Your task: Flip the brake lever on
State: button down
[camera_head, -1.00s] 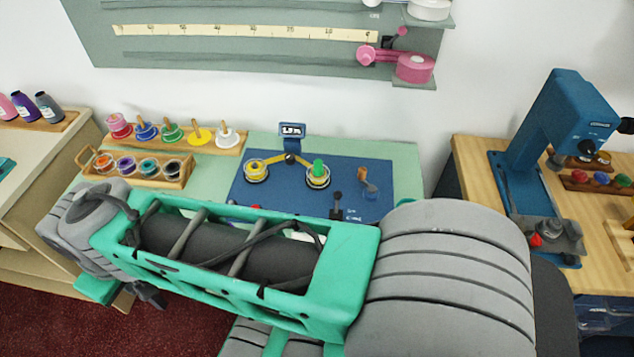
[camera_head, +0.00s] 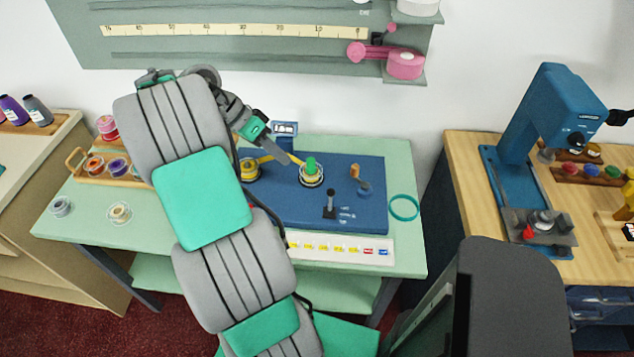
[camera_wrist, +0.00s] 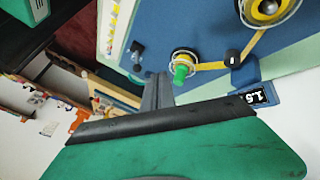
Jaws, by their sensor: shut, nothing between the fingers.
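A small black upright lever (camera_head: 330,203) with a round knob stands near the front of the blue board (camera_head: 290,210), beside white markings. I take it for the brake lever, but I cannot read the markings. A crank-like part (camera_head: 361,181) with a wooden knob stands behind it to the right. My gripper (camera_head: 294,160) is shut and empty above the back of the board, close to the green-topped round holder (camera_head: 311,174) and away from the black lever. In the wrist view, my closed fingers (camera_wrist: 157,88) show beside the green top (camera_wrist: 181,73).
A teal ring (camera_head: 404,207) lies right of the board. A strip with coloured labels (camera_head: 340,248) lies in front. A wooden spool rack (camera_head: 80,163) stands left.

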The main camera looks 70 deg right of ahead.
aim_at(330, 200)
jog(key=b+x, duration=0.1)
jog(key=x, duration=0.9)
jog(key=shift+s+f+b, duration=0.15)
jog(key=shift+b, duration=0.2)
jog(key=shift+s+a+r+p, duration=0.15)
jog(key=shift+s+a+r, duration=0.15)
jog(key=shift+s, duration=0.3)
jog(key=shift+s+a+r+p, duration=0.15)
jog(key=shift+s+a+r, duration=0.1)
jog(key=shift+s, duration=0.4)
jog(key=shift+s+a+f, duration=0.1)
jog(key=shift+s, duration=0.25)
jog(key=shift+s+b, duration=0.1)
jog(key=shift+b, duration=0.3)
